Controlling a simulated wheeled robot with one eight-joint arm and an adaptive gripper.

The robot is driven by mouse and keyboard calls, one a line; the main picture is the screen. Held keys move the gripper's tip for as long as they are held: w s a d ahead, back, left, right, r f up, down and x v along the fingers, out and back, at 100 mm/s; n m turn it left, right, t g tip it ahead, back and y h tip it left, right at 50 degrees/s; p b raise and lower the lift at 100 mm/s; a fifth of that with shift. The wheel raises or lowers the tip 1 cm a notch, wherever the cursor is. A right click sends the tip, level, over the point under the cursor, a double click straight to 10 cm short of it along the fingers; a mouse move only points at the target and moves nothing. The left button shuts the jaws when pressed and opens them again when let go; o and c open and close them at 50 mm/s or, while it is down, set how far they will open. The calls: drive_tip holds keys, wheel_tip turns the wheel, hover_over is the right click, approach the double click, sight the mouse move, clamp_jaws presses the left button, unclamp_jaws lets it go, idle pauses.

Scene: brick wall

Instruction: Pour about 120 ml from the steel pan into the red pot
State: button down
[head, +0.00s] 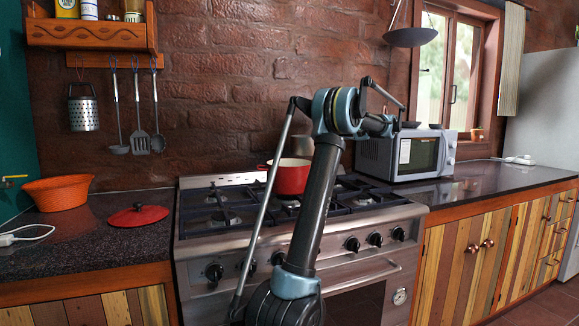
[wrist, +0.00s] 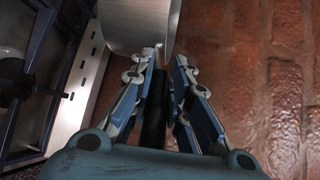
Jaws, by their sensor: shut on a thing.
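The steel pan (wrist: 140,22) is at the top of the wrist view, with only part of its smooth grey body in frame. Its dark handle (wrist: 154,115) runs between the fingers of my gripper (wrist: 160,62), which is shut on it. I cannot see what the pan holds. The red pot (head: 291,178) stands on the stove in the head view, partly covered by my arm, with its pale inside just showing at the rim. A grey metal shape (head: 303,146) shows above the pot behind my arm; I cannot tell whether it is the pan.
The black-grated stove (head: 225,205) lies below my arm. A red lid (head: 138,215) and an orange basket (head: 58,192) are on the left counter. A microwave (head: 408,155) stands right of the stove. The brick wall (wrist: 265,90) is close in the wrist view.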

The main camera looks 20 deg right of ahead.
drive_tip(key=shift+f, duration=0.25)
drive_tip(key=shift+s+r, duration=0.1)
drive_tip(key=s+a+r+n+t+h+p, duration=0.1)
drive_tip(key=s+a+r+n+t+p, duration=0.1)
drive_tip(key=s+a+r+n, duration=0.5)
drive_tip(key=shift+s+a+n+t+h, duration=0.4)
drive_tip(key=shift+s+a+n, duration=1.2)
drive_tip(key=shift+a, duration=0.2)
drive_tip(key=shift+a, duration=0.1)
drive_tip(key=shift+s+a, duration=0.1)
